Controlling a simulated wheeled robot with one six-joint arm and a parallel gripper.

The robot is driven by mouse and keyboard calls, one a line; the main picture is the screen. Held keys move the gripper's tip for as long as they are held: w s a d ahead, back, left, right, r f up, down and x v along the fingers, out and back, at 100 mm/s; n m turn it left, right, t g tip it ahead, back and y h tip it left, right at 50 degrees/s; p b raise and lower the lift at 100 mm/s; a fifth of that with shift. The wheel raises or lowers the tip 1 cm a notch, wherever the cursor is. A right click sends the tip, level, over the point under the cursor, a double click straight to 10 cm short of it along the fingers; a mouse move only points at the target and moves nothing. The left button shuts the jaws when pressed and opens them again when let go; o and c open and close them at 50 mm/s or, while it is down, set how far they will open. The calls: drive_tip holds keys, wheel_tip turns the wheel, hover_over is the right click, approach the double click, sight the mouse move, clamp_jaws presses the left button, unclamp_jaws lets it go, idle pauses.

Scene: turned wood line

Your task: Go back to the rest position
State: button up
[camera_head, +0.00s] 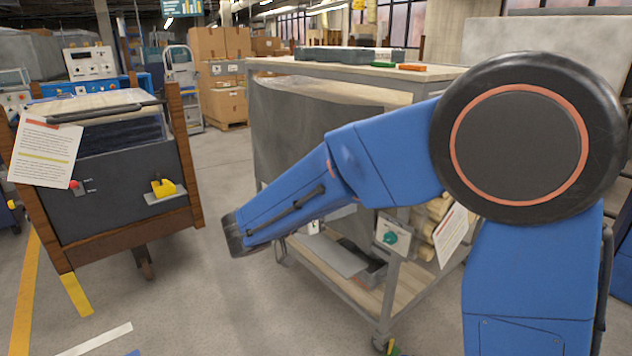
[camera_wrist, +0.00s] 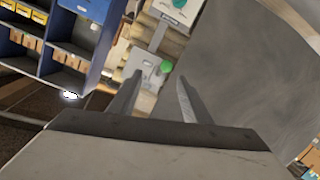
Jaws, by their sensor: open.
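My gripper (camera_wrist: 158,98) shows in the wrist view with its two fingers apart and nothing between them. Beyond the fingertips is a grey control box with a green knob (camera_wrist: 165,67). The fingers themselves are not visible in the head view.
The grey cart (camera_head: 300,125) stands close behind my arm, with a green-knobbed box (camera_head: 391,237) on its frame. A dark wood-framed machine (camera_head: 110,190) stands at left. Stacked cartons (camera_head: 222,85) are at the back. Floor between machine and cart is clear.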

drive_tip(key=s+d+f+n+g+y, duration=0.1)
drive_tip(key=s+d+g+y, duration=0.15)
drive_tip(key=s+d, duration=0.55)
drive_tip(key=s+d+f+n+g+y, duration=0.15)
drive_tip(key=s+d+g, duration=0.3)
drive_tip(key=d, duration=0.65)
drive_tip(key=s+f+n+t+y, duration=0.1)
drive_tip(key=s+y, duration=0.3)
drive_tip(key=s, duration=0.5)
drive_tip(key=s+f+n+t+y, duration=0.1)
drive_tip(key=s+f+n+y, duration=0.2)
drive_tip(key=s, duration=0.6)
drive_tip(key=shift+d+n+y, duration=0.35)
drive_tip(key=shift+y, duration=0.75)
